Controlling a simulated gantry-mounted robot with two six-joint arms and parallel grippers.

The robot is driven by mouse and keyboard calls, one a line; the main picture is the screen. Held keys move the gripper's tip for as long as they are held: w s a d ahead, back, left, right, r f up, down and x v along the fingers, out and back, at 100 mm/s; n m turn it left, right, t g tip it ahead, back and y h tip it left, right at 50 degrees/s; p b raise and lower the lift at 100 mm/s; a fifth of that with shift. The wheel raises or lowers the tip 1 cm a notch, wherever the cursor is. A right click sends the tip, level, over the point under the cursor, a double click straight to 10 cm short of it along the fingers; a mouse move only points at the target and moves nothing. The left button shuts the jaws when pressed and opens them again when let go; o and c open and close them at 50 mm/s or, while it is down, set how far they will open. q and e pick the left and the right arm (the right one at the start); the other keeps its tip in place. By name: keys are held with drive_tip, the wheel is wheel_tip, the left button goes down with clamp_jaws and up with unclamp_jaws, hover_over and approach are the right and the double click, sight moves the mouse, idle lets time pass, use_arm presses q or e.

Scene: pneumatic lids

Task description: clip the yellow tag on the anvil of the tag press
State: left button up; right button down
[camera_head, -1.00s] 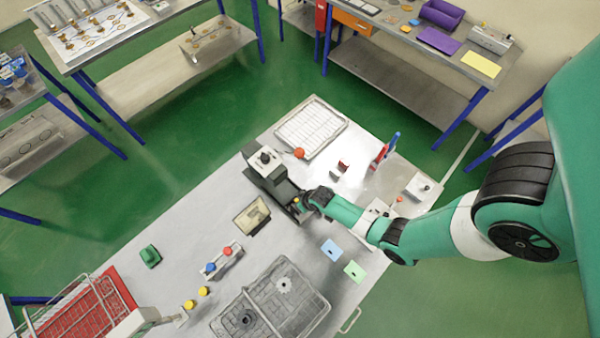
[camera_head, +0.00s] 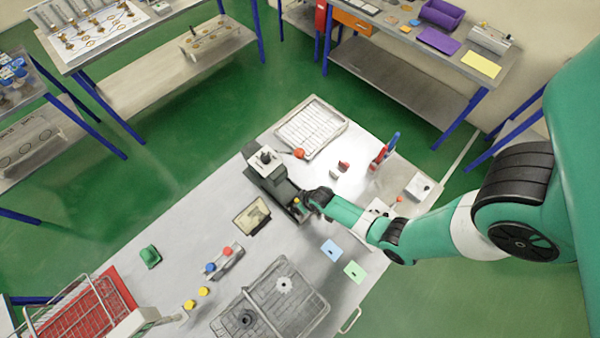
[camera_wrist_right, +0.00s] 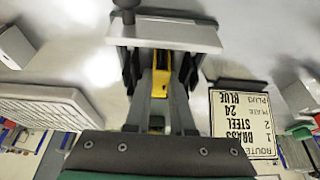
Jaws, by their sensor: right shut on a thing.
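The tag press (camera_head: 272,178) is a dark grey machine with a pale top block and black knob, standing near the table's back-left edge. It also shows ahead of my fingers in the right wrist view (camera_wrist_right: 178,32). My right gripper (camera_head: 302,205) is at the press's front end. The yellow tag (camera_wrist_right: 159,80) shows as a narrow yellow piece between the fingers of the right gripper (camera_wrist_right: 160,92), which is shut on it. The anvil is mostly hidden by the gripper, so I cannot tell whether the tag touches it. My left gripper is not in view.
A route sign (camera_head: 252,216) stands close beside the press. A blue tag (camera_head: 331,250) and a green tag (camera_head: 355,271) lie in front on the table.

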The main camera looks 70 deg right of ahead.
drive_tip(key=shift+f, duration=0.25)
drive_tip(key=c, duration=0.6)
unclamp_jaws()
drive_tip(key=shift+r, duration=0.1)
drive_tip(key=shift+o, duration=0.4)
wheel_tip(320, 180, up, 5)
drive_tip(key=p, duration=0.5)
drive_tip(key=shift+w+r, duration=0.1)
drive_tip(key=shift+r, duration=0.05)
drive_tip(key=shift+r+p, duration=0.6)
drive_tip(key=shift+r, duration=0.3)
drive_tip(key=shift+f, duration=0.1)
